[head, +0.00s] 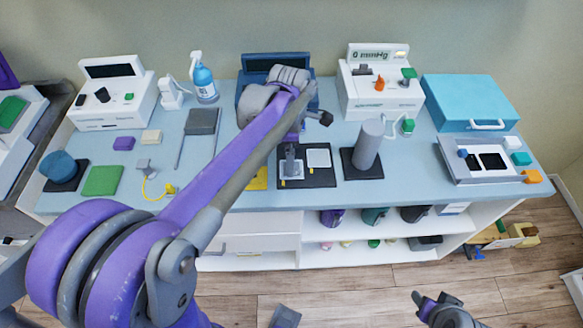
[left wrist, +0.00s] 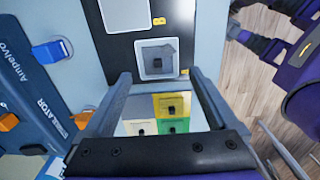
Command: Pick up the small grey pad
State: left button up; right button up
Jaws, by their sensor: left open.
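A small grey pad (left wrist: 158,58) with a dark knob lies on a white square of a dark mat in the left wrist view. In the head view the grey pad (head: 291,168) is on the dark mat (head: 325,180), just below my left arm's end. My left gripper (left wrist: 160,78) is open, its fingers spread at the near side of the pad. The pad is ahead of the fingertips and not gripped. Grey, yellow, cream and green patches (left wrist: 172,126) show between the fingers. My right gripper (head: 437,299) is low at the head view's bottom, its jaws unclear.
A second white square (head: 318,158) lies beside the pad. A grey cylinder (head: 368,145) stands on its own mat to the right. A navy device (head: 258,68) stands behind. My left arm hides part of the table, including most of a yellow patch (head: 257,180).

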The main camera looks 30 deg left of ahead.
pick_arm(q)
notch_tip(320, 180, down, 4)
jog(key=shift+w+r, duration=0.1)
jog(key=shift+r, duration=0.1)
jog(key=c, duration=1.3)
jog(key=shift+o, duration=0.2)
notch_tip(320, 180, up, 10)
jog(key=shift+f+b, duration=2.35)
jog(key=shift+f, duration=2.05)
